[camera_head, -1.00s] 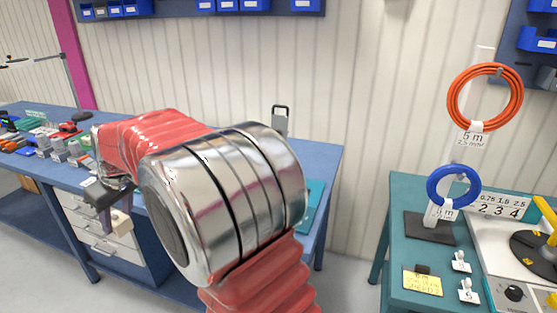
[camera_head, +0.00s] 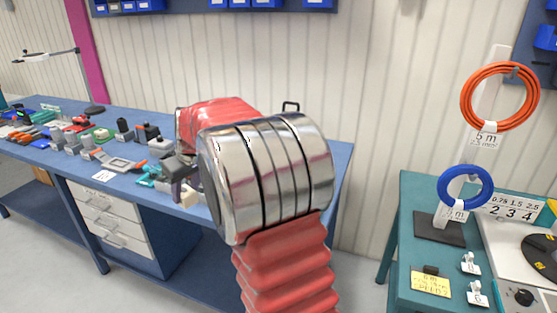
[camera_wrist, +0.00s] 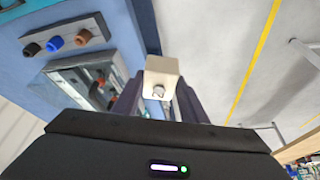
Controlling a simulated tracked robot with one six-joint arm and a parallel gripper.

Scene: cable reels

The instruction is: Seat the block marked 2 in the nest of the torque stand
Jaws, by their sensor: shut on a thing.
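My gripper (camera_head: 182,182) is over the front edge of the blue bench, left of my arm's shiny joint. It is shut on a small cream block (camera_head: 189,198), which hangs below the fingers. In the wrist view the block (camera_wrist: 161,78) sits between the two dark fingers (camera_wrist: 160,98), with a small metal detail on its near face. I cannot read a number on it. I cannot surely pick out the torque stand or its nest; my arm hides part of the bench.
The blue bench (camera_head: 225,250) carries several tools and fixtures along its length. The wrist view shows a grey strip with black, blue and brown knobs (camera_wrist: 54,45). On the right, a teal table (camera_head: 408,225) holds a reel stand with orange (camera_head: 466,110) and blue coils (camera_head: 443,190).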

